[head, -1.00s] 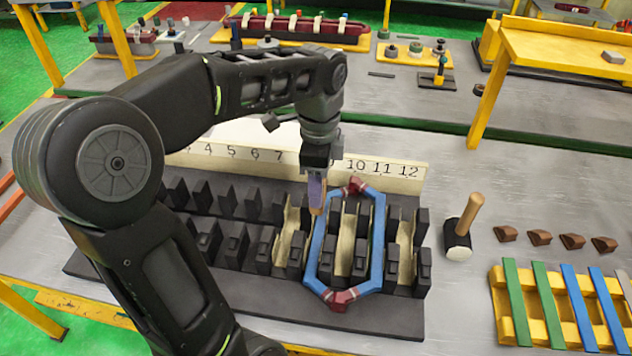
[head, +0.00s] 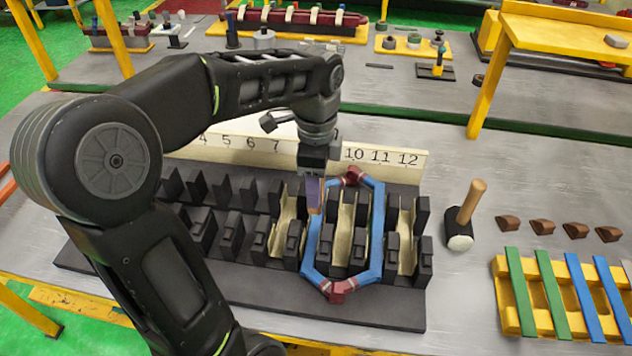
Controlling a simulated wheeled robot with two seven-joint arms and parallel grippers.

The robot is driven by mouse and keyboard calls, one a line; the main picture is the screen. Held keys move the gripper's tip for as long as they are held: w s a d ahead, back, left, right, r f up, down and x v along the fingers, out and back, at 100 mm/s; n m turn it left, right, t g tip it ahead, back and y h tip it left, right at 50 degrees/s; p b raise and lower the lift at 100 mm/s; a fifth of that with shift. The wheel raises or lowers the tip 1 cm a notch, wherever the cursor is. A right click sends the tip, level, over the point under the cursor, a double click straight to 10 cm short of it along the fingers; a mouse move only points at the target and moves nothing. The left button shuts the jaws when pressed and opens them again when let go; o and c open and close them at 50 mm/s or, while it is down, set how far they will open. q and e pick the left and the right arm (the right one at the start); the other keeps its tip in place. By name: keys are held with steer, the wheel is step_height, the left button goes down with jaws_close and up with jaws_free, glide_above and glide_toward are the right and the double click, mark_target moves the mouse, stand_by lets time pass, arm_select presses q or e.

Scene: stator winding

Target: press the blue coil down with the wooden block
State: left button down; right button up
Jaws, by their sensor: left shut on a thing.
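The blue coil (head: 377,235) is a six-sided blue loop with dark red wrapped ends, seated around black teeth on the right part of the stator fixture (head: 375,312). Its left and right long sides lie along slots. My left gripper (head: 313,176) is shut on the wooden block (head: 314,195), a narrow upright piece with a purplish face and a tan lower end. The block's lower end is at the upper part of the coil's left side; I cannot tell whether it touches. My right gripper is not in view.
A number board (head: 400,160) stands behind the fixture. A mallet (head: 466,222) stands to the right, with several brown wedges (head: 541,226) and a yellow rack (head: 512,320) of green and blue strips beyond.

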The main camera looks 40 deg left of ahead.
arm_select(q)
steer(key=shift+f+b, duration=1.5)
steer(key=shift+f, duration=1.1)
steer(key=shift+f+b, duration=0.3)
steer(key=shift+f, duration=0.35)
stand_by(0.8)
step_height(320, 180, up, 12)
steer(key=p, duration=0.9)
steer(key=shift+f, duration=0.1)
steer(key=shift+f, duration=0.1)
